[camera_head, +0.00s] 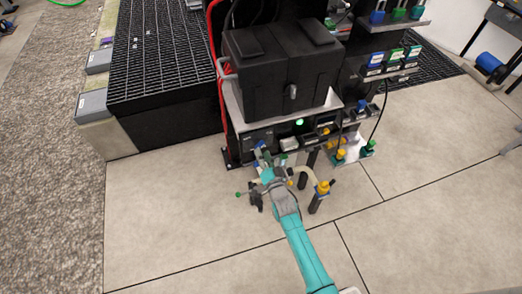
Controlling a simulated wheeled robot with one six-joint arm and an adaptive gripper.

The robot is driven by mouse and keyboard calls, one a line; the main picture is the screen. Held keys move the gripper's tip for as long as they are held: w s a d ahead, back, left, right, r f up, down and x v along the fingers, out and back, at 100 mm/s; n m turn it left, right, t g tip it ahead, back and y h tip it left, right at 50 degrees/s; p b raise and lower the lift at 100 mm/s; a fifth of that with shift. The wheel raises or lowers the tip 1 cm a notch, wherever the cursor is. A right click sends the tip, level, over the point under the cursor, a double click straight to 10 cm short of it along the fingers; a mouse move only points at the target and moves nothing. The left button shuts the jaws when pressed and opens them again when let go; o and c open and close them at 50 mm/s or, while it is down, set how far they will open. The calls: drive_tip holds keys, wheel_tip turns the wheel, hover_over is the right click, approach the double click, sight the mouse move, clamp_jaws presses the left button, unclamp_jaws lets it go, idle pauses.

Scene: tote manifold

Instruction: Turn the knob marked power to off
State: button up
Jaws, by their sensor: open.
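My teal arm reaches up from the bottom, and my gripper (263,157) is at the front of a black equipment panel (262,139) under the large black box. The gripper is small and partly merged with the parts behind it; I see nothing held in it, and it looks open. A knob marked power cannot be made out. The panel's small controls and markings are too small to read, and my gripper and wrist cover part of its lower front. A green light (299,122) glows on the panel's upper edge.
The black box (282,68) stands on a pale shelf above the panel. Pipes with a yellow fitting (323,187) stand close right of my wrist. Yellow and green valves (354,151) are farther right. A black grated platform (166,62) is at left. The front floor is clear.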

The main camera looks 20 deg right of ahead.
sight(259, 145)
drive_tip(key=shift+w, duration=1.35)
clamp_jaws()
drive_tip(key=shift+n, duration=0.4)
drive_tip(key=shift+d+n, duration=0.15)
drive_tip(key=shift+n, duration=8.45)
